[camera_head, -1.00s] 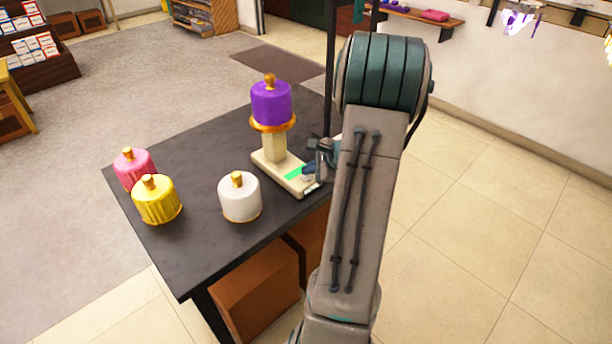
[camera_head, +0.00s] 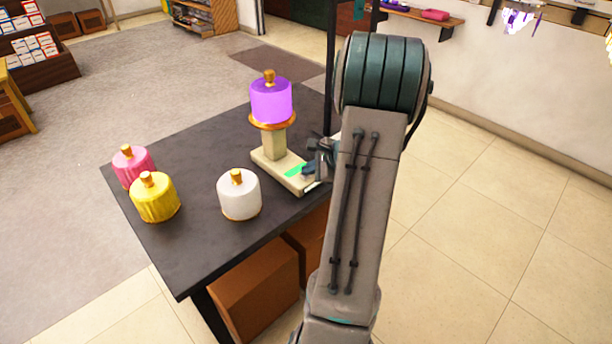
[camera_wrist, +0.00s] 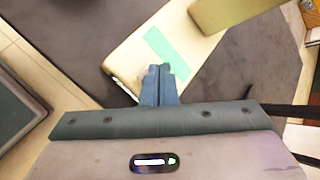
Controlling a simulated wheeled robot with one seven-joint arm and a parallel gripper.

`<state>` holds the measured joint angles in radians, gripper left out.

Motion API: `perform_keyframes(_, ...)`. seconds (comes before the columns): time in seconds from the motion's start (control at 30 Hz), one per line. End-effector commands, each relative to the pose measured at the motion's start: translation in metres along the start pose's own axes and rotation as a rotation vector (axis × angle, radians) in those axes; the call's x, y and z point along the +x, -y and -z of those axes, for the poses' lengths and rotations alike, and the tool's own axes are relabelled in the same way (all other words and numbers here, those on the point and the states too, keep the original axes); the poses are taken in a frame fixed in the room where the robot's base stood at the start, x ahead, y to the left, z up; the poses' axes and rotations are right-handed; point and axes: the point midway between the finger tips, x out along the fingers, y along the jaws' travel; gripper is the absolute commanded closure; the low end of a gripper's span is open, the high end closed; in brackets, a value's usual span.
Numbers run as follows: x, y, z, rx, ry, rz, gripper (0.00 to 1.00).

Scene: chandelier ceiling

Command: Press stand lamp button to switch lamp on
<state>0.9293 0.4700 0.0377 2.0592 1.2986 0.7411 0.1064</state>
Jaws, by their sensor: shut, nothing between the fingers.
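The stand lamp has a purple shade (camera_head: 271,103) that glows bright, on a cream post over a cream base (camera_head: 272,172). A green strip (camera_head: 295,169) lies on the base; it also shows in the wrist view (camera_wrist: 166,48). My gripper (camera_head: 307,170) is shut and empty at the front end of the base, beside the green strip. In the wrist view its fingertips (camera_wrist: 159,70) overlap the edge of the base close to the strip's near end. Whether they touch it, I cannot tell. Any button under the fingertips is hidden.
A white shade (camera_head: 239,196), a yellow shade (camera_head: 155,199) and a pink shade (camera_head: 132,166) stand on the dark table (camera_head: 205,245) left of the lamp. Brown boxes (camera_head: 257,290) sit under the table. The table's back left is clear.

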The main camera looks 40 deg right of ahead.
Motion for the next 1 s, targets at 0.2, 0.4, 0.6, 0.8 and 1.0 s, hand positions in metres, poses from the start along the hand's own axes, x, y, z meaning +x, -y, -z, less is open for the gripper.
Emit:
perform_keyframes(0.2, 0.0, 0.0, 0.0, 0.0, 0.0, 0.0, 1.0)
perform_keyframes(0.4, -0.002, 0.001, -0.001, -0.001, 0.0, 0.0, 1.0)
perform_keyframes(0.6, -0.007, 0.005, -0.005, -0.001, 0.0, 0.0, 1.0)
perform_keyframes(0.8, -0.006, 0.005, -0.005, 0.0, 0.0, 0.0, 1.0)
perform_keyframes(1.0, -0.013, 0.009, -0.009, 0.0, 0.0, 0.001, 1.0)
